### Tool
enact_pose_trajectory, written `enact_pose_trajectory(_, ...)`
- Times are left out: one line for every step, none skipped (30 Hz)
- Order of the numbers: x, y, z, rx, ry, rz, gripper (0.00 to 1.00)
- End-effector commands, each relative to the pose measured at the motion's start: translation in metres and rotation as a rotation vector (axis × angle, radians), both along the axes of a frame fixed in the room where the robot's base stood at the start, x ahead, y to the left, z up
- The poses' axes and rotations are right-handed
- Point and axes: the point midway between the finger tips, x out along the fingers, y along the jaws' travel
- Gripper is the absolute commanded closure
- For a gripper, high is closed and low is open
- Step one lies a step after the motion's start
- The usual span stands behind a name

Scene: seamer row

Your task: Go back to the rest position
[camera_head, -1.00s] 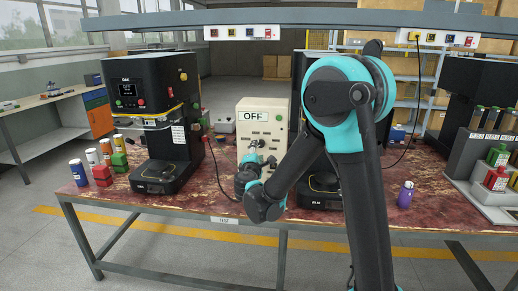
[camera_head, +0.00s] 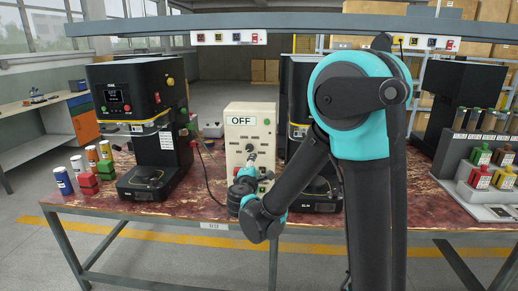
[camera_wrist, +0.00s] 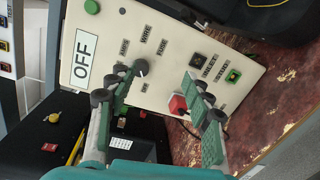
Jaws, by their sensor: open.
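My gripper (camera_wrist: 166,105) is open and empty in the wrist view, its two green-padded fingers apart. It is in front of a cream control box (camera_head: 236,148) with an OFF sign, which also shows in the wrist view (camera_wrist: 150,35). Between and beyond the fingers are a black rotary knob (camera_wrist: 141,67) and a red button (camera_wrist: 178,104). In the head view, my gripper (camera_head: 251,158) is small and partly hidden by my wrist. I cannot tell whether the fingers touch the box.
A black seamer (camera_head: 140,125) stands left of the box; another (camera_head: 297,110) is partly hidden behind my arm. Several cans (camera_head: 64,181) and red and green blocks (camera_head: 88,184) sit at the left of the table (camera_head: 150,222). A sample rack (camera_head: 462,185) stands right.

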Motion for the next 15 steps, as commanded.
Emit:
enact_pose_trajectory(-0.001,-0.030,-0.005,0.054,0.040,-0.054,0.49)
enact_pose_trajectory(-0.002,-0.049,-0.010,0.093,0.068,-0.087,0.49)
enact_pose_trajectory(-0.006,-0.075,-0.018,0.151,0.109,-0.138,0.49)
enact_pose_trajectory(-0.010,-0.095,-0.025,0.199,0.140,-0.179,0.49)
enact_pose_trajectory(-0.016,-0.114,-0.032,0.249,0.171,-0.221,0.49)
enact_pose_trajectory(-0.025,-0.139,-0.042,0.318,0.213,-0.277,0.49)
enact_pose_trajectory(-0.033,-0.157,-0.050,0.370,0.245,-0.320,0.49)
enact_pose_trajectory(-0.042,-0.174,-0.058,0.427,0.276,-0.365,0.49)
enact_pose_trajectory(-0.057,-0.195,-0.069,0.502,0.317,-0.424,0.49)
enact_pose_trajectory(-0.069,-0.210,-0.078,0.561,0.348,-0.470,0.49)
enact_pose_trajectory(-0.081,-0.223,-0.087,0.621,0.378,-0.515,0.49)
enact_pose_trajectory(-0.099,-0.238,-0.098,0.702,0.416,-0.574,0.49)
enact_pose_trajectory(-0.113,-0.247,-0.107,0.763,0.443,-0.616,0.49)
enact_pose_trajectory(-0.127,-0.256,-0.115,0.825,0.470,-0.659,0.49)
enact_pose_trajectory(-0.146,-0.264,-0.126,0.908,0.505,-0.714,0.49)
